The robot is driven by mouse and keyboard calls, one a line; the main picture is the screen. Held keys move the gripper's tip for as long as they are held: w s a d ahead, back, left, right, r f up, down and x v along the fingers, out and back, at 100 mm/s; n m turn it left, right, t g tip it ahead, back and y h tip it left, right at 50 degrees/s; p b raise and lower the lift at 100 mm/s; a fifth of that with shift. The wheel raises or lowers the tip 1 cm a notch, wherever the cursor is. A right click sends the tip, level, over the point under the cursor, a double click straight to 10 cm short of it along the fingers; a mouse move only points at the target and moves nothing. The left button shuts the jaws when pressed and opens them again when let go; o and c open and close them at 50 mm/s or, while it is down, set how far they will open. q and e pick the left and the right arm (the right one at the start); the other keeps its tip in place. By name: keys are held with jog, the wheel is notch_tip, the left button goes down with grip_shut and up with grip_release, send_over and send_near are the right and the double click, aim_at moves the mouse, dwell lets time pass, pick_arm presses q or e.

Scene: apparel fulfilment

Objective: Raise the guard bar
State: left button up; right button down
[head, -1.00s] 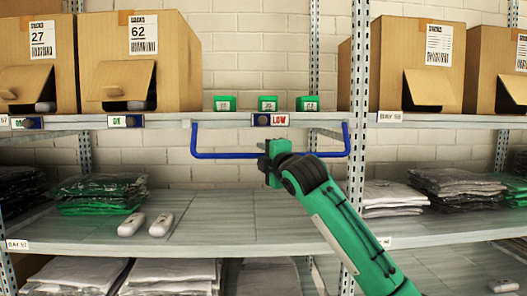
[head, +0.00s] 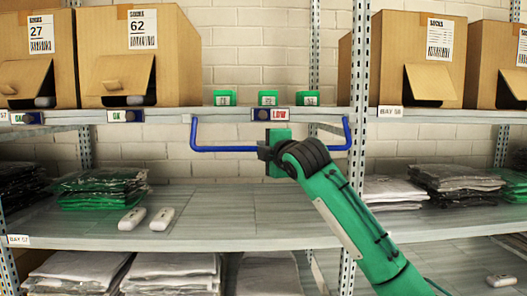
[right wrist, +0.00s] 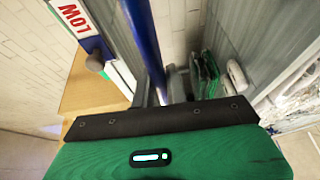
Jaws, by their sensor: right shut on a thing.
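The guard bar (head: 225,149) is a blue U-shaped bar hanging below the front edge of the upper shelf. Its two end arms rise to the shelf edge, and its long crosspiece is level. My right gripper (head: 264,150) is at the middle of the crosspiece and shut on it. The right wrist view shows the blue bar (right wrist: 143,45) running down to between the fingers (right wrist: 163,87); the contact itself is partly hidden. My left gripper is in neither view.
The upper shelf edge (head: 180,117) with a LOW label (head: 279,115) lies just above the bar. Small green boxes (head: 268,98) and cardboard sock boxes (head: 142,57) stand on that shelf. A metal upright (head: 358,80) is right of the bar.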

jog(key=shift+s+r+m+g+h, duration=0.35)
jog(key=shift+s+r+g, duration=0.45)
jog(key=shift+r+g, duration=0.2)
jog(key=shift+s+r+m+g+h, duration=0.35)
jog(key=shift+s+r+g, duration=0.45)
jog(key=shift+r+g, duration=0.2)
